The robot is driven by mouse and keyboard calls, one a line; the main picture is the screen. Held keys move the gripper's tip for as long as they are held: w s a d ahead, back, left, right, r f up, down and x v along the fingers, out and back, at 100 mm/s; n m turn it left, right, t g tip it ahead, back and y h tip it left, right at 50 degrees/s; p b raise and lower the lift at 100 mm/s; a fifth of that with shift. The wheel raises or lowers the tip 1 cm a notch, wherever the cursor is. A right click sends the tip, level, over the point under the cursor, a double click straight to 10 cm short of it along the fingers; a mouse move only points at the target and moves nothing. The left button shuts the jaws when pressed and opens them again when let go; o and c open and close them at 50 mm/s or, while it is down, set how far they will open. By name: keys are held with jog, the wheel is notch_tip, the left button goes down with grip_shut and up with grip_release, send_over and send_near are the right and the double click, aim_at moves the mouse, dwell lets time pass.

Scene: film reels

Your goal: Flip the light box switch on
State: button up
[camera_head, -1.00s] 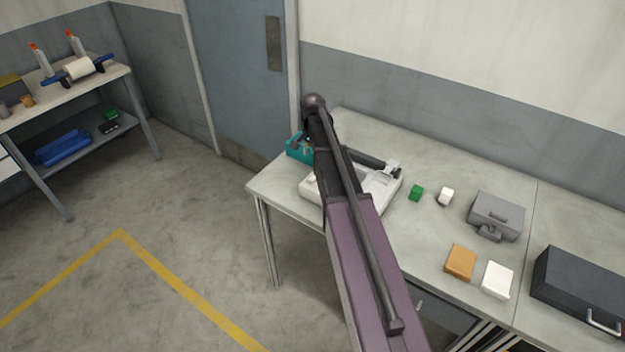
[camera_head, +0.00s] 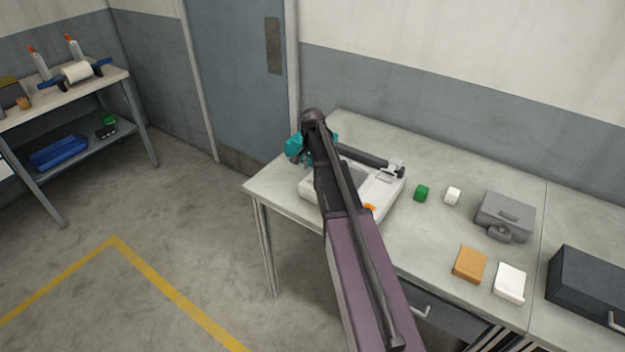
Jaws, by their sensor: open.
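A white boxy device (camera_head: 385,190), which looks like the light box, sits on the workbench near its left end.
A shelf table (camera_head: 100,90) stands far left. The floor between is clear.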

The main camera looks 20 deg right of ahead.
jog(key=shift+f+b, duration=1.2)
jog(key=shift+f, duration=0.25)
grip_shut()
